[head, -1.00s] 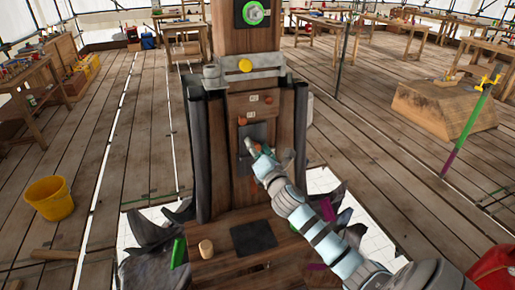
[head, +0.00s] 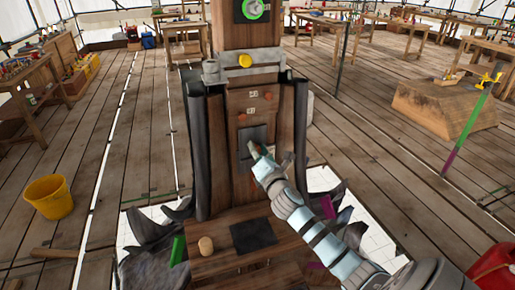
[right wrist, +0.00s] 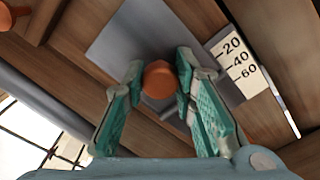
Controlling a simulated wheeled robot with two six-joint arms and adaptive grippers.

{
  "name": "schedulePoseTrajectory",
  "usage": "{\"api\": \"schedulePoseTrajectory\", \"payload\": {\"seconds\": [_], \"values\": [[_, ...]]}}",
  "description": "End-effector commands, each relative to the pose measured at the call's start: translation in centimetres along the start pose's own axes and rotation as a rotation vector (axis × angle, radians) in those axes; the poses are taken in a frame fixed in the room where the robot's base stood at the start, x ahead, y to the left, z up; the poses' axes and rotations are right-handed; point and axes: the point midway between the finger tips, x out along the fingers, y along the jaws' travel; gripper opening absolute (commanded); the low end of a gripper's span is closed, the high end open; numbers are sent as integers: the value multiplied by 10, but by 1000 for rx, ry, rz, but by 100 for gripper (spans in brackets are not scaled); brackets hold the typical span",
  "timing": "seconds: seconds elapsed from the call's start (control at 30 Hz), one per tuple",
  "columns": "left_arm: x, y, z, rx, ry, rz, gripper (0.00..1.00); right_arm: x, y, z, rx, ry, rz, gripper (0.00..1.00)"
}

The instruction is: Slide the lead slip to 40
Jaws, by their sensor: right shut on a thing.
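The lead slip is a flat grey plate (head: 250,136) on the front of the wooden post. It also shows in the right wrist view (right wrist: 135,38), with an orange round knob (right wrist: 159,79) on it. My right gripper (head: 256,150) reaches the plate from the lower right. In the right wrist view its two teal fingers (right wrist: 158,84) are shut on the knob from either side. A white scale (right wrist: 239,62) marked 20, 40 and 60 sits right of the plate. I cannot tell which mark the slip's edge meets. My left gripper is out of view.
The wooden post (head: 260,72) stands upright, with a yellow knob (head: 245,61) on its grey collar. A wooden ledge with a dark square (head: 253,236) and a small wooden cylinder (head: 206,245) lies below. A yellow bucket (head: 49,196) stands left on open floor.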

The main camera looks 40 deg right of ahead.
Motion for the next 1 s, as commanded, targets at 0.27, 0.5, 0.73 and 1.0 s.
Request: {"api": "schedulePoseTrajectory", "payload": {"seconds": [0.27,0.5,0.73,1.0], "values": [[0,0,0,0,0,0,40,0,-2,-1,1,2,-3,33],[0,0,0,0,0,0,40,0,-1,-1,1,1,-2,46],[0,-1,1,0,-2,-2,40,-8,-1,-1,-1,2,-1,46],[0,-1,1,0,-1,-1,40,-77,-1,-1,-2,5,-1,46]]}}
